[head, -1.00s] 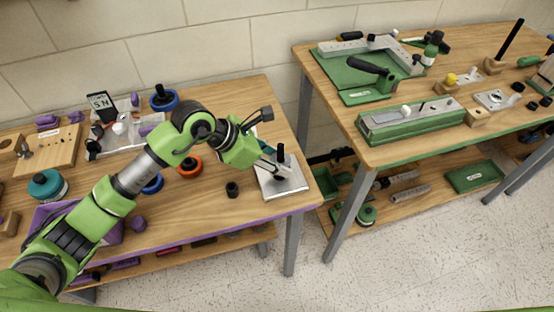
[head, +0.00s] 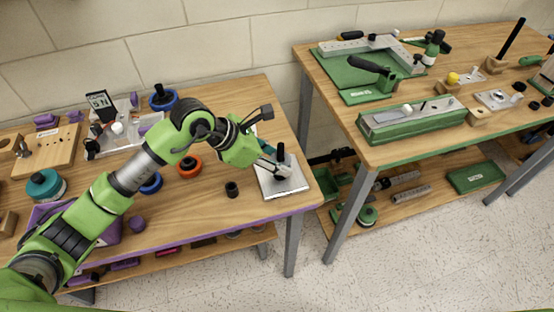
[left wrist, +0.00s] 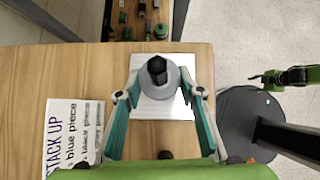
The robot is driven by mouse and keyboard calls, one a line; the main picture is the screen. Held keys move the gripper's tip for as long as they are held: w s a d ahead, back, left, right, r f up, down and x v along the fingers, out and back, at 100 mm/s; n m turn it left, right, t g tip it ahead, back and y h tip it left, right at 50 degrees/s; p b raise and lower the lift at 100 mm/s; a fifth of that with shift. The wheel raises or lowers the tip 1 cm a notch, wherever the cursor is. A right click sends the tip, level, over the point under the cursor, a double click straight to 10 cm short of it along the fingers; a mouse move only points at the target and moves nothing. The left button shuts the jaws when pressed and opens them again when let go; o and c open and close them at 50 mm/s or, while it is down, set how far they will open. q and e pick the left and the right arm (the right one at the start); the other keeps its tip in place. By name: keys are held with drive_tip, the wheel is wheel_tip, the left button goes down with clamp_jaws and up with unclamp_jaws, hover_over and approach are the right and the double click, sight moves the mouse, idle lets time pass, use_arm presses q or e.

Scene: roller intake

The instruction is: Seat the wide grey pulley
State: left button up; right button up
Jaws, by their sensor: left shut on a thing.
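The wide grey pulley (left wrist: 172,84) is between the two fingers of my left gripper (left wrist: 160,92), which is shut on it. In the left wrist view the black post (left wrist: 157,66) shows at the pulley's middle, its top uncovered. The pulley looks to be around the post; how low it sits is unclear. The post stands on a silver plate (head: 287,187) at the table's right end. In the head view my left gripper (head: 280,169) partly hides the pulley beside the post (head: 281,153). A green and dark part, possibly my right gripper (left wrist: 262,80), shows in the left wrist view.
A small black cylinder (head: 232,189) stands left of the plate. An orange ring piece (head: 189,166) and a blue one (head: 151,183) lie further left. A printed sheet (left wrist: 75,135) lies on the table. A gap separates this table from the green-edged table (head: 400,150).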

use_arm(q)
drive_tip(key=shift+f+b, duration=1.05)
drive_tip(key=shift+f, duration=0.15)
drive_tip(key=o, duration=0.8)
drive_tip(key=shift+r, duration=0.1)
drive_tip(key=shift+r+p, duration=0.75)
drive_tip(key=shift+r, duration=0.7)
drive_tip(key=o, duration=0.5)
